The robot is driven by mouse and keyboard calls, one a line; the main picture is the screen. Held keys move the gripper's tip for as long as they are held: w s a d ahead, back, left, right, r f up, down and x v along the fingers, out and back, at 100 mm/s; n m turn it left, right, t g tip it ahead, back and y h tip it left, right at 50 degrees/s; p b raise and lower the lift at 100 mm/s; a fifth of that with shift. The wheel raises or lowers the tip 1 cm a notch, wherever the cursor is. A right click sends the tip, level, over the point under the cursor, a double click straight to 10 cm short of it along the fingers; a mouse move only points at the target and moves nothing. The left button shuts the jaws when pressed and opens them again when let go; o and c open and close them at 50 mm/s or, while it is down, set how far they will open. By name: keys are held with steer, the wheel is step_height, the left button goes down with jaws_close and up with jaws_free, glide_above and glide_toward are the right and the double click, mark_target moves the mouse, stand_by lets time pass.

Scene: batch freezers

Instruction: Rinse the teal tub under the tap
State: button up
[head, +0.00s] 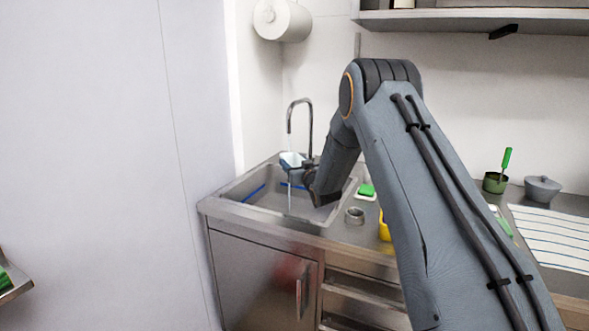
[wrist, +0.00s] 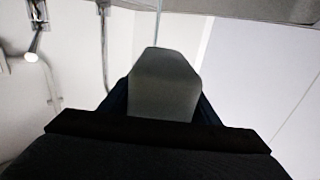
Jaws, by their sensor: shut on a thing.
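The tub (head: 291,160) is in my gripper (head: 306,164), held above the sink (head: 240,196) and below the tap's spout. It looks pale blue with a light inside, and seems tilted. The tap (head: 309,118) is a tall curved metal pipe at the back of the sink. A thin stream of water (head: 290,196) shows below the tub; I cannot tell whether it runs through or past it. In the wrist view a grey tub surface (wrist: 165,85) fills the space between the dark fingers. My arm hides part of the sink's right side.
Right of the sink are a green sponge (head: 367,190), a metal ring or cup (head: 355,216) and a yellow thing (head: 384,226). A wall (head: 236,90) bounds the left.

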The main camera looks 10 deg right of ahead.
mark_target(291, 159)
steer(key=shift+w+d+f+b, duration=0.15)
steer(key=shift+w+b, duration=0.55)
steer(key=shift+w, duration=0.15)
steer(key=shift+w+d+f+b, duration=0.1)
steer(key=shift+w+f+b, duration=0.1)
steer(key=shift+w+b, duration=0.6)
steer(key=shift+w+d+f+b, duration=0.15)
steer(key=shift+w+b, duration=0.45)
steer(key=shift+w, duration=0.35)
steer(key=shift+d, duration=0.1)
steer(key=shift+s+d, duration=0.1)
steer(key=shift+d, duration=0.45)
steer(key=shift+a, duration=0.15)
steer(key=shift+a+b, duration=0.3)
steer(key=shift+a, duration=0.2)
steer(key=shift+s+a+r+p, duration=0.1)
steer(key=shift+s+a+p, duration=0.05)
steer(key=shift+s+p, duration=0.6)
steer(key=shift+s+a+p, duration=0.25)
steer(key=shift+s+p, duration=0.4)
steer(key=shift+s, duration=0.9)
steer(key=shift+s+a+p, duration=0.2)
steer(key=shift+s+p, duration=0.45)
steer(key=shift+s, duration=0.9)
